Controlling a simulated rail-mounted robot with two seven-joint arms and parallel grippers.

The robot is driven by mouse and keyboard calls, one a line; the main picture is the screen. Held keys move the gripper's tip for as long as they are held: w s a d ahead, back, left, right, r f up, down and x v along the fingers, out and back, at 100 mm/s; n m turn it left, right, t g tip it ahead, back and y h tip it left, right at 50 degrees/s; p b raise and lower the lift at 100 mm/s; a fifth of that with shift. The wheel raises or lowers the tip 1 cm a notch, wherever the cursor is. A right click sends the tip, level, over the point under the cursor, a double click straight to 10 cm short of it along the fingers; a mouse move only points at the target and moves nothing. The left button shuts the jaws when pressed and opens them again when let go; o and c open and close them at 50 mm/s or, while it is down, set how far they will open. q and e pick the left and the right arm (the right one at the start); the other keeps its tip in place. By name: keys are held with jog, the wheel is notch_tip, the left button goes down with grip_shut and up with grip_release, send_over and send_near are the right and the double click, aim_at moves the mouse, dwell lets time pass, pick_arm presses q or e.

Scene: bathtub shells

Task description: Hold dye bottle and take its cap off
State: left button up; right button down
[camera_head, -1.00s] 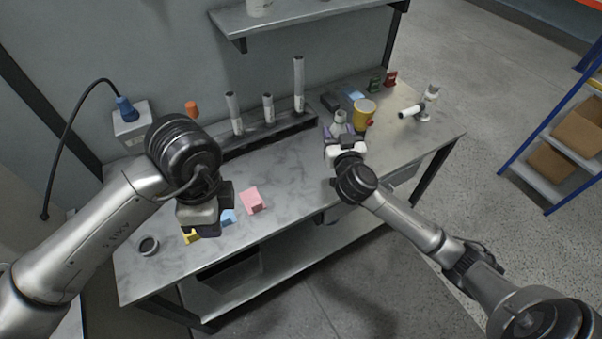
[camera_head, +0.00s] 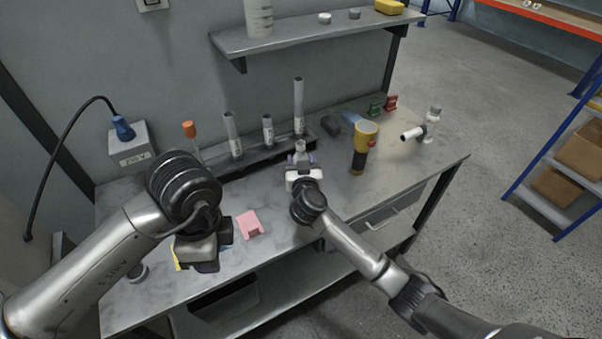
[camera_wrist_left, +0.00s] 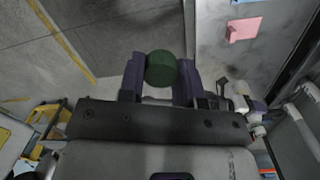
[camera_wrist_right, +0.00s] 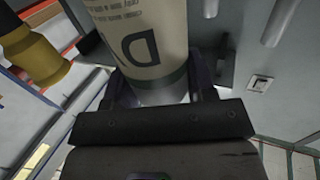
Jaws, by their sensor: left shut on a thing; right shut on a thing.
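The dye bottle (camera_wrist_right: 145,35) is pale, with dark lettering and a dark green band. My right gripper (camera_wrist_right: 155,85) is shut on it. In the head view, the bottle's narrow grey top (camera_head: 300,147) stands upright above my right gripper (camera_head: 302,160), in front of the pipes. My left gripper (camera_wrist_left: 160,80) is shut on a dark green round cap (camera_wrist_left: 161,68), apart from the bottle. In the head view, my left wrist hides the cap and fingertips. No cap shows on the part of the bottle top that I see.
A pink block (camera_head: 249,225) lies on the bench (camera_head: 290,255) between my grippers. Upright pipes (camera_head: 298,108) stand in a rack behind. A yellow flashlight (camera_head: 362,140) and a white fitting (camera_head: 428,127) stand to the right. A shelf (camera_head: 330,30) hangs above the back.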

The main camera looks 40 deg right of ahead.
notch_tip(320, 180, down, 4)
jog(key=shift+f+b, duration=0.1)
jog(key=shift+b, duration=0.95)
jog(key=shift+r, duration=0.2)
jog(key=shift+f, duration=0.1)
jog(key=shift+c, duration=2.3)
grip_release()
jog(key=shift+f, duration=0.1)
